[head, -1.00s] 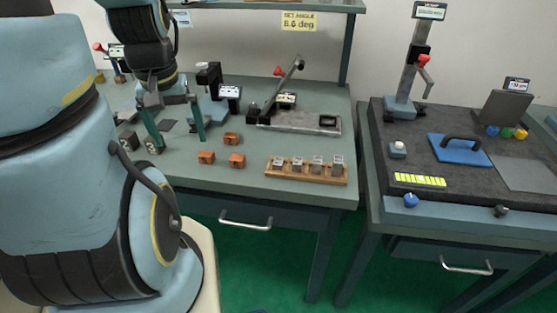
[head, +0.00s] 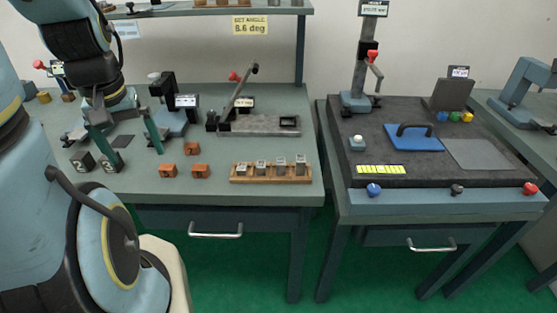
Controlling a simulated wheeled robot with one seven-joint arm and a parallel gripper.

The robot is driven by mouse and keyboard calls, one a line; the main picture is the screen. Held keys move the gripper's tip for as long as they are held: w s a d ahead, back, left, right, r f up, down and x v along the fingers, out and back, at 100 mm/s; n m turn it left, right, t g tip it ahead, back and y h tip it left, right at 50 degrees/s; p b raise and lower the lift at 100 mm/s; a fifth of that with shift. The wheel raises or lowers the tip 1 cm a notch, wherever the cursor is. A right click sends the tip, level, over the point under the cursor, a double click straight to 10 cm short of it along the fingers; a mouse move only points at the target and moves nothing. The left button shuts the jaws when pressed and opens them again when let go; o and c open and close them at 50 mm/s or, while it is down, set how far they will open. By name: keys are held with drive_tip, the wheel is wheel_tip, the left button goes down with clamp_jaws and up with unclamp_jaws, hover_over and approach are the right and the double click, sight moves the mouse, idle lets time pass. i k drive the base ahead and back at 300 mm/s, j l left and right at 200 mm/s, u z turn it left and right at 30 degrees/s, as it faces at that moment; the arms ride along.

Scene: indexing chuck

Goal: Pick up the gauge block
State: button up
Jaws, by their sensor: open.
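Several grey metal blocks stand in a row in a wooden rack (head: 271,180) at the front right of the left bench. They look like gauge blocks, such as the rightmost block (head: 300,164); I cannot tell which one the task means. My gripper (head: 135,152) points down over the left part of this bench, left of the rack and well apart from it. Its two teal fingers are spread with nothing between them. Two dark numbered cubes, one (head: 82,162) farther left, are near its left finger.
Several orange numbered blocks (head: 168,171) lie between my gripper and the rack. A lever fixture (head: 260,124) stands behind the rack. The right bench holds a dark surface plate with a blue handled plate (head: 414,138) and a height stand (head: 360,70). A gap separates the benches.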

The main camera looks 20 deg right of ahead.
sight(261, 165)
drive_tip(key=k+l+u, duration=0.1)
drive_tip(key=u, duration=0.35)
drive_tip(key=k+u, duration=0.2)
drive_tip(key=u, duration=0.2)
drive_tip(key=k+u, duration=0.2)
drive_tip(key=u, duration=0.25)
drive_tip(key=k+j+u, duration=0.15)
drive_tip(key=k, duration=0.3)
drive_tip(key=k+j+u, duration=0.15)
drive_tip(key=k, duration=0.25)
drive_tip(key=k+j+u, duration=0.1)
drive_tip(key=k+j, duration=0.25)
drive_tip(key=k+l, duration=0.1)
drive_tip(key=l, duration=0.35)
